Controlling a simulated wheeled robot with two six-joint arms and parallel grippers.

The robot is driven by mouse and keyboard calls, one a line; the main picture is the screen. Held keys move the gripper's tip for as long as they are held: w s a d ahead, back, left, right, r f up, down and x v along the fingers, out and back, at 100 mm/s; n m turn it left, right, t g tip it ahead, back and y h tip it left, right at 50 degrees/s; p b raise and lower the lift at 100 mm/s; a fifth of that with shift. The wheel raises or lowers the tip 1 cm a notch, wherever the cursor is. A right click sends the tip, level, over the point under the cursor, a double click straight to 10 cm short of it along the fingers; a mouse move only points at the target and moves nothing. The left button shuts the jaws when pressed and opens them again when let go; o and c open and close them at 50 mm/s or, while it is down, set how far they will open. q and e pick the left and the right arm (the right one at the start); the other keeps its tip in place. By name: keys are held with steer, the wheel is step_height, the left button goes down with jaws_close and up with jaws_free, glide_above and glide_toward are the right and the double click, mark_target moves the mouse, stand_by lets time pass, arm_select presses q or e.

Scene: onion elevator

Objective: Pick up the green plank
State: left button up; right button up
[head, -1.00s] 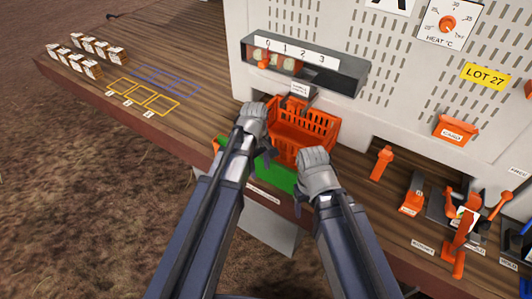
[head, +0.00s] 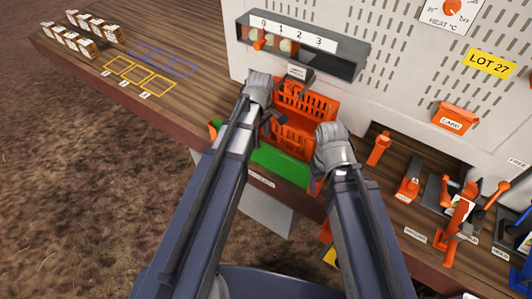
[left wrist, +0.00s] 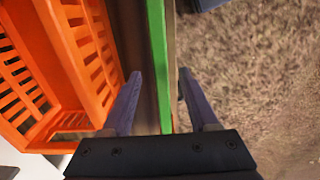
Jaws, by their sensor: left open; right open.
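The green plank (head: 279,166) lies along the front edge of the wooden table, in front of the orange crate. My left arm covers part of it near its left end. In the left wrist view the plank (left wrist: 157,55) runs lengthwise between the two fingers of my left gripper (left wrist: 160,98), which is open with gaps on both sides. In the head view my left gripper (head: 272,122) is at the crate's left side; its fingertips are partly hidden. My right gripper (head: 318,180) is open near the plank's right end; whether it touches cannot be told.
The orange crate (head: 310,97) stands close behind the plank and fills the left side of the left wrist view. A perforated white panel (head: 390,75) rises behind. Several orange levers, one of them here (head: 378,149), stand at right. Small boxes (head: 68,40) are at far left.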

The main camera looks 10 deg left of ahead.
mark_target(262, 151)
arm_select(q)
steer(key=shift+s+f+b, duration=0.1)
steer(key=shift+f+b, duration=1.2)
steer(key=shift+f, duration=0.05)
step_height(262, 151, down, 5)
steer(key=b, duration=0.5)
steer(key=shift+d+f, duration=0.1)
steer(key=shift+f, duration=0.05)
jaws_close()
stand_by(0.4)
